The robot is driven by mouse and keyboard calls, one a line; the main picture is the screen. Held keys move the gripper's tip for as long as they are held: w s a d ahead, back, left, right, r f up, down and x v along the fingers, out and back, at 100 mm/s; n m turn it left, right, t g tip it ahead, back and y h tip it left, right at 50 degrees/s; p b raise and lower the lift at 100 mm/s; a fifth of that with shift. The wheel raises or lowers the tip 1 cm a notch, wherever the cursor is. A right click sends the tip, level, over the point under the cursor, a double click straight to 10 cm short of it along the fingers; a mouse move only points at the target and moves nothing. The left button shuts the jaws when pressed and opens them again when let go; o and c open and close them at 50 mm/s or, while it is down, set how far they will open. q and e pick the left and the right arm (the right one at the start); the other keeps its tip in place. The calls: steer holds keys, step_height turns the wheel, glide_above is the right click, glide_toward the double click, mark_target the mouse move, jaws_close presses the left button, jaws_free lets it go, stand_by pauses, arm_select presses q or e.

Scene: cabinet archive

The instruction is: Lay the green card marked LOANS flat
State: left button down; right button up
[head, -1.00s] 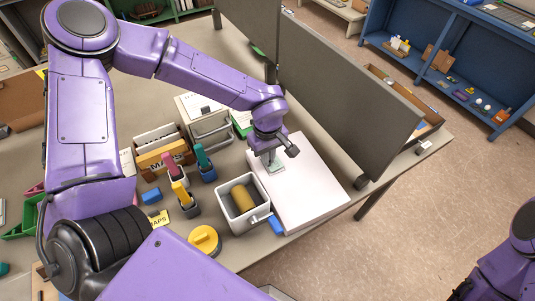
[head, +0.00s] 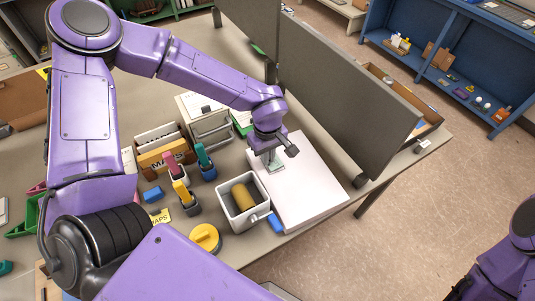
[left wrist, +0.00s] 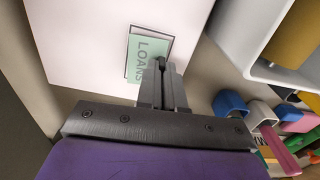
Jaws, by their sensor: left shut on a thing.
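The green LOANS card (left wrist: 142,55) is at the tips of my left gripper (left wrist: 161,66) in the left wrist view, over a white board (left wrist: 85,35). In the head view a pale bit of the card (head: 275,166) shows below my left gripper (head: 271,153), near the far left part of the white board (head: 305,190). The left gripper is shut on the card. I cannot tell whether the card touches the board. My right gripper is out of view; only part of the right arm shows at the lower right.
A white bin (head: 238,215) with a yellow roll (head: 243,196) stands left of the board. A grey partition (head: 345,100) rises behind the board. A yellow round lid (head: 205,238) lies near the front edge.

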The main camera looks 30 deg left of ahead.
arm_select(q)
steer(key=shift+f, duration=0.15)
steer(key=shift+f, duration=0.25)
steer(key=c, duration=1.2)
jaws_free()
steer(key=shift+c, duration=0.4)
step_height(320, 180, up, 3)
steer(key=p, duration=0.3)
steer(key=shift+f, duration=0.15)
steer(key=shift+b, duration=0.3)
steer(key=shift+r, duration=2.1)
